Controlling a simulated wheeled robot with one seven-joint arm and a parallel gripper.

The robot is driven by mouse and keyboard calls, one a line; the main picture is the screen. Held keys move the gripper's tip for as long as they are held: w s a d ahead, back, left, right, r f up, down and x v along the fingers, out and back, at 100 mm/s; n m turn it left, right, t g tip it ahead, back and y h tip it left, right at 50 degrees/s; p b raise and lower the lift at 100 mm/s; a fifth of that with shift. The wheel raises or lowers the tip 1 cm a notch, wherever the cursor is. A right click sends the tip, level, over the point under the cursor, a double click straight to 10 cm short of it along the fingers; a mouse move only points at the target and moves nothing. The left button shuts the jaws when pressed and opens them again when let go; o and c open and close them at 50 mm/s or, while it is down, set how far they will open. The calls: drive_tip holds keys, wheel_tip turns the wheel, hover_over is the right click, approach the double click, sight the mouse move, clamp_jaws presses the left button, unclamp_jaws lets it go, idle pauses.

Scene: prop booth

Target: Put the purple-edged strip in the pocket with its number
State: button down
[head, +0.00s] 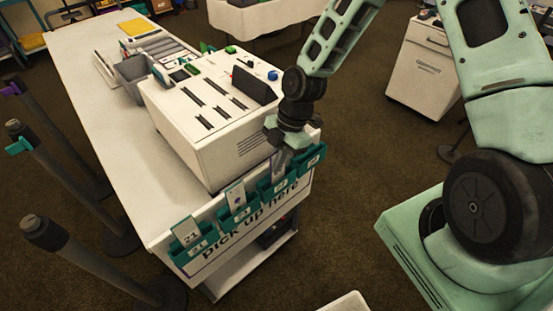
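A row of teal pockets hangs on the front panel of the white counter: a far-left pocket (196,246), a second pocket (240,217), a third pocket (279,187) and a far-right pocket (309,158). Their numbers are too small to read surely. A pale strip (186,231) stands in the far-left pocket. Another pale strip (236,195) with a small purple mark stands in the second. I cannot tell a purple edge on any strip. My gripper (281,163) points down just above the third pocket. Its fingertips are small and partly merged with the pocket, so its opening and any held strip are unclear.
A white slotted machine (205,110) with a blue knob stands on the counter (75,50) close behind my gripper. Grey bins (131,75) and a yellow item (140,27) lie farther back. Dark posts (60,243) line the left.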

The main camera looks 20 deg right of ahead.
drive_tip(key=shift+f+b, duration=0.4)
drive_tip(key=shift+f, duration=0.3)
drive_tip(key=c, duration=1.6)
unclamp_jaws()
drive_tip(key=shift+o, duration=0.2)
drive_tip(key=v, duration=1.7)
drive_tip(key=shift+r+b, duration=0.2)
drive_tip(key=shift+b, duration=0.15)
